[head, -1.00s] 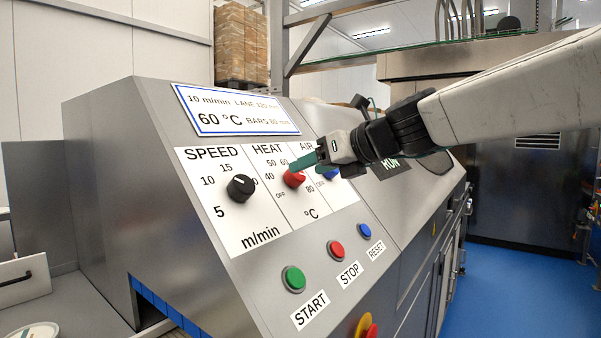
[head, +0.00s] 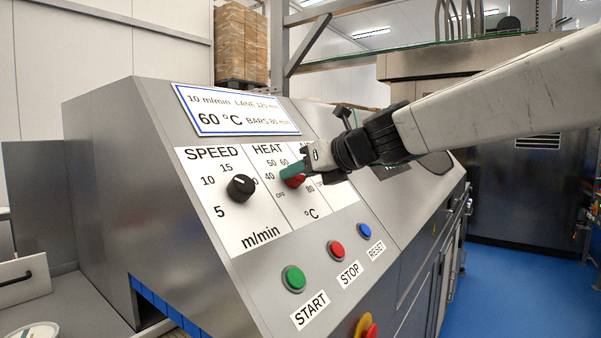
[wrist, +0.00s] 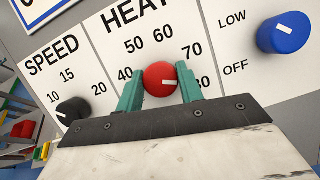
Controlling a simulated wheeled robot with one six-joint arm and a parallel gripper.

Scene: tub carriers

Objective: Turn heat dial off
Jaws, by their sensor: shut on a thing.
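The red heat dial (head: 296,181) sits on the sloped panel under the label HEAT. In the wrist view the red dial (wrist: 158,72) stands between the two green fingers of my gripper (wrist: 160,88), one on each side. Its white mark points to the right, toward the side of 70 and 80. In the head view my gripper (head: 291,172) reaches in from the right and is shut on the dial. The dial's OFF label (head: 281,195) shows in the head view; in the wrist view it is hidden behind my gripper.
The black speed dial (head: 240,188) is to the left. The blue air dial (wrist: 285,32) is to the right, hidden by my gripper in the head view. Green start (head: 293,278), red stop (head: 336,251) and blue reset (head: 364,231) buttons lie below. The display (head: 236,109) reads 60 °C.

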